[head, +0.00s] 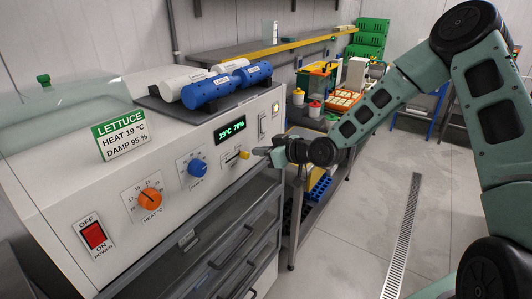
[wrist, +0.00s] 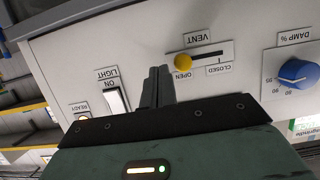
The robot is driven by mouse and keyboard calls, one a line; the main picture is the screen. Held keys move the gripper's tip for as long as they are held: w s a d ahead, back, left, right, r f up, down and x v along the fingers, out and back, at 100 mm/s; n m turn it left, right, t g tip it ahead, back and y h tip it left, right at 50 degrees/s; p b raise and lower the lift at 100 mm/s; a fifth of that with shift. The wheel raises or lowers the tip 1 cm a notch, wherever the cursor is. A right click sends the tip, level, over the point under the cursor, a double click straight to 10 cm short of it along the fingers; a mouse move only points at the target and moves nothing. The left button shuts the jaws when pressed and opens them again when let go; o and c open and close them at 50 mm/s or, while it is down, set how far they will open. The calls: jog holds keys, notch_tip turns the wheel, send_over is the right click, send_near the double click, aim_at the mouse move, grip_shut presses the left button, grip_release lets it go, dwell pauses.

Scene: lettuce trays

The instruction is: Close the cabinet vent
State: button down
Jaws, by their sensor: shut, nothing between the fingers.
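The vent slider is a yellow knob (head: 244,155) on a short dark slot in the white cabinet's front panel (head: 195,215). In the wrist view, the knob (wrist: 183,62) sits at the slot end by the OPEN label, and the slot runs right towards CLOSED. My gripper (head: 262,151) is shut and empty, just right of the knob in the head view. In the wrist view its fingertips (wrist: 159,70) are pressed together left of the knob, on the side away from CLOSED. A small gap seems to show between them; contact cannot be told.
A blue damp dial (head: 197,167), orange heat dial (head: 150,199) and red power switch (head: 93,235) line the panel. A white light switch (wrist: 116,101) is left of my fingers in the wrist view. Blue and white bottles (head: 212,90) lie on the cabinet top.

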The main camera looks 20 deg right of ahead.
aim_at(233, 160)
jog(key=shift+s+a+f+b, duration=0.2)
jog(key=shift+a+b, duration=0.15)
jog(key=shift+a, duration=0.65)
jog(key=shift+s+a+f+b, duration=0.1)
jog(key=shift+s+a+b, duration=0.2)
jog(key=shift+a, duration=0.75)
jog(key=shift+s+a+f+b, duration=0.15)
jog(key=shift+a+b, duration=0.25)
jog(key=shift+a, duration=0.6)
jog(key=d+p+v, duration=0.1)
jog(key=v, duration=0.5)
jog(key=shift+w+p, duration=0.3)
jog(key=shift+w, duration=0.15)
